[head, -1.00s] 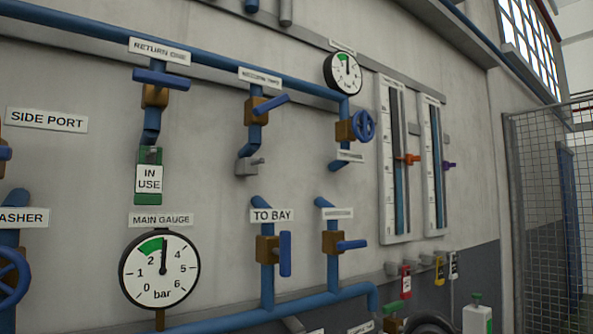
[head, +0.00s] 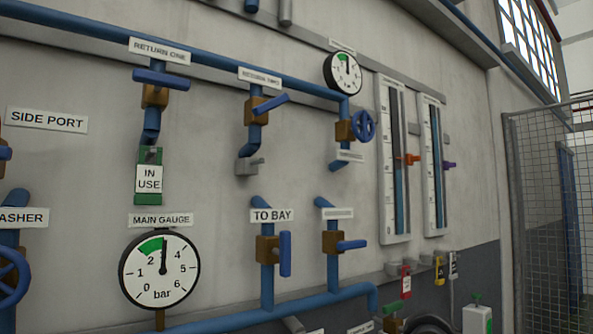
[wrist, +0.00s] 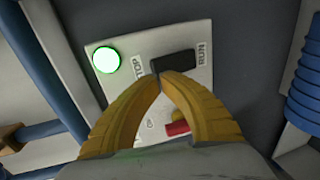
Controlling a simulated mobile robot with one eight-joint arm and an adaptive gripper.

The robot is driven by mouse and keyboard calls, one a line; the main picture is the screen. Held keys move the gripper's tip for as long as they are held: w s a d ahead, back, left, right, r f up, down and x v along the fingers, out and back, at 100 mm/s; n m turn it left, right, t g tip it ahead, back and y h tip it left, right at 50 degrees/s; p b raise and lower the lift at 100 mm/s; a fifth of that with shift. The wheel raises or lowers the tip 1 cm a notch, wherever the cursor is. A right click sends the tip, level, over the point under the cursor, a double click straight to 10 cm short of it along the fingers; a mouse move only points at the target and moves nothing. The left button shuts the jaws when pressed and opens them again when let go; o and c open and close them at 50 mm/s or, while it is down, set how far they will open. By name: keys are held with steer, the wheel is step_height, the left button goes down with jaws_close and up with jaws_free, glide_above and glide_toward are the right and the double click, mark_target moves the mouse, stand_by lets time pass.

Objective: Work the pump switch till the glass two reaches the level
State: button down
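Two tall sight glasses hang on the wall in the head view, the left one (head: 388,215) with an orange marker (head: 408,160) and the right one (head: 430,215) with a purple marker (head: 449,165). Both hold blue liquid; the numbers and name plates are too small to read. In the wrist view the black pump switch handle (wrist: 173,64) sits on a pale plate between STOP and RUN, lying toward RUN. My gripper (wrist: 164,78) has its yellow fingertips together at the handle's lower left edge, not around it. Whether they touch it is unclear. My gripper is out of the head view.
A green lamp (wrist: 105,60) is lit on the switch plate, and a red part (wrist: 177,128) shows between my fingers. A ribbed blue part (wrist: 306,90) stands at the right. In the head view, a mesh fence (head: 540,220) stands at the right.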

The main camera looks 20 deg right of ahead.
steer(key=shift+w, duration=0.15)
steer(key=shift+r+x, duration=0.15)
steer(key=shift+x, duration=0.75)
steer(key=shift+r+x, duration=0.2)
steer(key=shift+x, duration=0.65)
steer(key=f+v, duration=0.1)
steer(key=v, duration=0.7)
steer(key=shift+s+f, duration=0.3)
steer(key=shift+s, duration=0.15)
